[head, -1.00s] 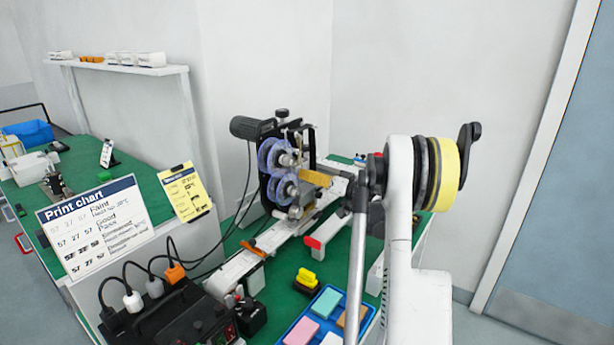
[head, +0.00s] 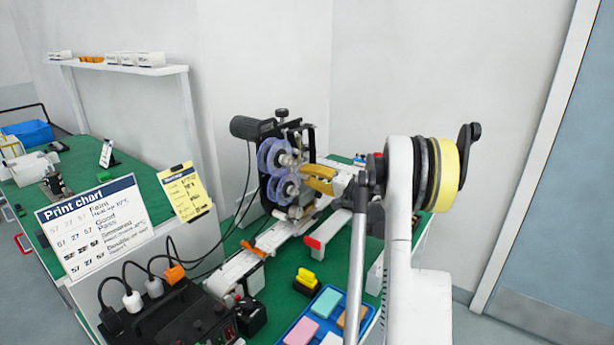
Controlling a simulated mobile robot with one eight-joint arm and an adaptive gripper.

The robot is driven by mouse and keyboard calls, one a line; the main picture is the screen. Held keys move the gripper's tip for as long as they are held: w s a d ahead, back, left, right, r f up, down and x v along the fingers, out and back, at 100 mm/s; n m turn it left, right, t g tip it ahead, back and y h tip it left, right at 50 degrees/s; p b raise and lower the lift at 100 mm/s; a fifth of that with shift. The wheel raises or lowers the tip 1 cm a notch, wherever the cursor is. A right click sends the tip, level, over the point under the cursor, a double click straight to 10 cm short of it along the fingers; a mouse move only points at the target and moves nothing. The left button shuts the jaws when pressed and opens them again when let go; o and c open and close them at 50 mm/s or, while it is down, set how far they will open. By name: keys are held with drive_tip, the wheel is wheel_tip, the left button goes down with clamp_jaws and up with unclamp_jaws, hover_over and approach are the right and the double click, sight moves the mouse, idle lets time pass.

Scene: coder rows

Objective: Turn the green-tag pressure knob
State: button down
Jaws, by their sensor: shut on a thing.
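The coding machine (head: 268,185) stands on the green bench, with two clear purple reels on its front and a black knob (head: 282,113) on top. My gripper (head: 305,180), with yellow fingers, reaches in from the right at the reels' right side. It is shut on a small part there, which I take to be the pressure knob; the fingers hide it. I cannot make out its green tag.
A white conveyor (head: 240,266) runs under the machine. A black control box (head: 185,318) with cables stands front left. A print chart (head: 92,225), a yellow note (head: 185,193) and a blue tray (head: 322,298) with colored blocks are nearby.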

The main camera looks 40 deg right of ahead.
idle(0.3)
drive_tip(key=c, duration=1.4)
unclamp_jaws()
drive_tip(key=s, duration=0.4)
drive_tip(key=s+d, duration=0.1)
drive_tip(key=s, duration=0.2)
drive_tip(key=s+d, duration=0.1)
drive_tip(key=s, duration=0.3)
drive_tip(key=shift+s+d, duration=0.15)
drive_tip(key=shift+s, duration=0.2)
drive_tip(key=shift+s+f, duration=0.1)
